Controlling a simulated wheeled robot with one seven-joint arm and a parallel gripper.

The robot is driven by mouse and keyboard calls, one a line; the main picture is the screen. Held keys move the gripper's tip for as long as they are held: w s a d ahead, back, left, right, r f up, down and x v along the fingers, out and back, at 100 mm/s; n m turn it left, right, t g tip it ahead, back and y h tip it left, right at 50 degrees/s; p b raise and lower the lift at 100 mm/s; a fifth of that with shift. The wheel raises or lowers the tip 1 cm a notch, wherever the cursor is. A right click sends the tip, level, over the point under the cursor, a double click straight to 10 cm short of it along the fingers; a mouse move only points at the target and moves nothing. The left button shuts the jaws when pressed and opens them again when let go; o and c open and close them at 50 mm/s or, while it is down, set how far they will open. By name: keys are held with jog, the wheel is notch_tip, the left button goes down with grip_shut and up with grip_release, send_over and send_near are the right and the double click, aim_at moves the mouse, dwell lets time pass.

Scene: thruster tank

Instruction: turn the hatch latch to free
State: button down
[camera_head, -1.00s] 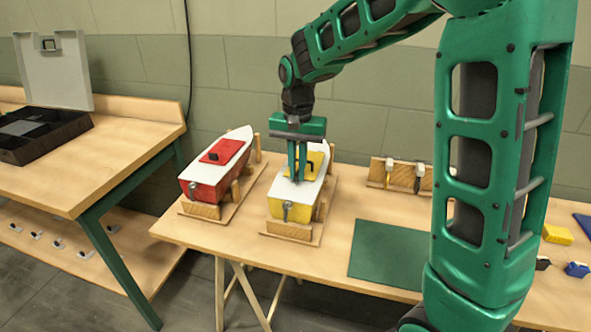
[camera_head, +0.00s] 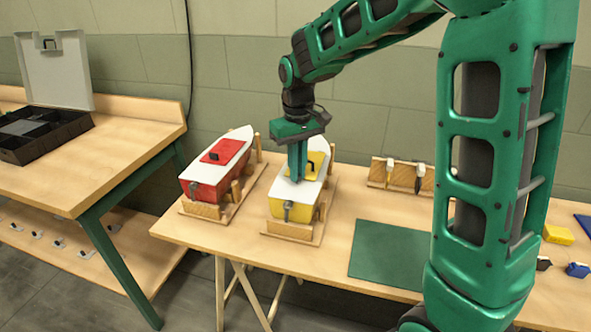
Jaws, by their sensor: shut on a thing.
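A yellow boat with a white deck (camera_head: 282,192) sits in a wooden cradle on the table. A yellow hatch (camera_head: 317,164) with a black handle lies on its deck. My gripper (camera_head: 297,178) points straight down at the deck, just left of the hatch. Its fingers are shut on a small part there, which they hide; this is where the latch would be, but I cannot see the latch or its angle. A red boat (camera_head: 205,184) with a red hatch (camera_head: 225,151) and a black latch or handle stands in a cradle to the left.
A green mat (camera_head: 387,253) lies on the table to the right. Behind it is a wooden rack (camera_head: 404,175) with tools. A black divided case (camera_head: 40,132) stands on the left bench. Yellow and blue pieces lie at far right.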

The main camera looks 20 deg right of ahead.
jog(key=n, duration=0.4)
jog(key=shift+n, duration=2.2)
jog(key=c, duration=1.8)
grip_release()
jog(key=shift+c, duration=0.2)
jog(key=shift+r, duration=0.15)
notch_tip(320, 180, up, 10)
jog(key=shift+r, duration=0.25)
jog(key=shift+w, duration=0.1)
